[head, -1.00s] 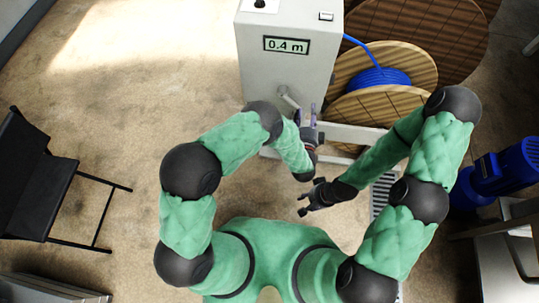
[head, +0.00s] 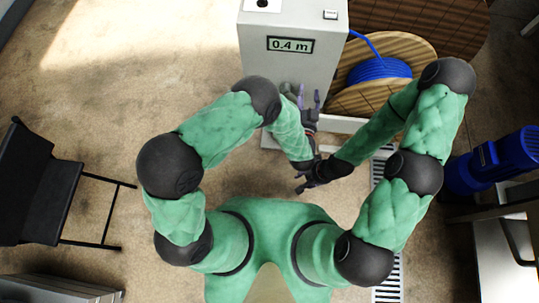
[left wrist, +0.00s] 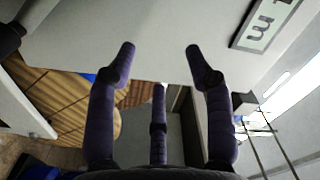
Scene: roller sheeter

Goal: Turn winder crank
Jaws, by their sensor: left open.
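The winder is a pale grey cabinet (head: 290,60) with a display reading 0.4 m. Its crank (head: 289,88) shows only as a small grey piece on the front face, mostly hidden behind my left arm. My left gripper (head: 311,96) is in front of the cabinet, just right of the crank, fingers spread and empty. In the left wrist view the open fingers (left wrist: 160,52) point at the cabinet's pale face (left wrist: 160,20), with nothing between them. I cannot tell whether they touch the crank. My right gripper (head: 298,182) is lower, nearer my body, with its fingers apart and empty.
A wooden reel (head: 405,50) with blue cable (head: 380,69) stands right of the cabinet. A blue motor (head: 495,160) and a bench are at the far right. A black folding chair (head: 38,185) stands at the left. The floor between chair and cabinet is clear.

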